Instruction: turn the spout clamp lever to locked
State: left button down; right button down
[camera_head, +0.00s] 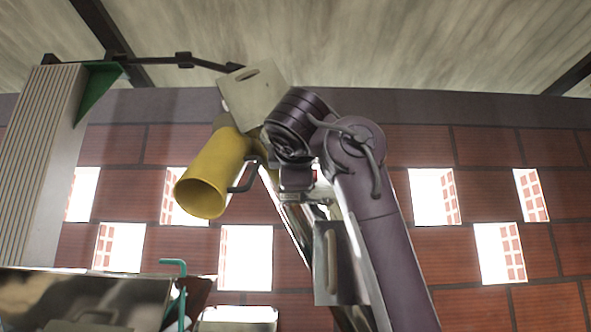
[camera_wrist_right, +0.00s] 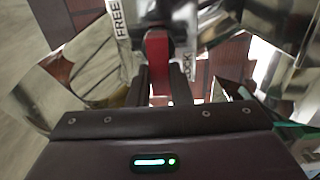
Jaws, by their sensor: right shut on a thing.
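The red clamp lever (camera_wrist_right: 157,52) stands upright in the right wrist view, between my two dark fingers. My right gripper (camera_wrist_right: 158,82) is shut on it. A plate marked FREE (camera_wrist_right: 120,14) is to the left of the lever. Part of another label, ending in K (camera_wrist_right: 189,66), shows to its right, mostly hidden. In the head view my right arm reaches up beside the yellow spout tube (camera_head: 211,178) and hides much of the clamp. My left gripper is not in view.
Shiny metal chute walls (camera_wrist_right: 45,100) crowd both sides of my right gripper. A ribbed grey column (camera_head: 42,160) stands at the left. A metal hopper (camera_head: 80,295) and a teal pipe (camera_head: 182,295) are at the lower left. The space right of my arm looks clear.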

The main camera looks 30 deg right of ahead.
jog(key=shift+s+r, duration=0.1)
jog(key=shift+r, duration=0.1)
dwell(0.3)
jog(key=c, duration=1.7)
grip_release()
jog(key=o, duration=0.4)
jog(key=shift+w+d+f, duration=0.15)
jog(key=shift+w+d, duration=0.05)
jog(key=shift+d, duration=0.05)
jog(key=b+v, duration=0.4)
jog(key=v, duration=0.3)
jog(key=shift+s+a, duration=0.1)
jog(key=shift+s, duration=0.25)
jog(key=shift+w+f, duration=0.1)
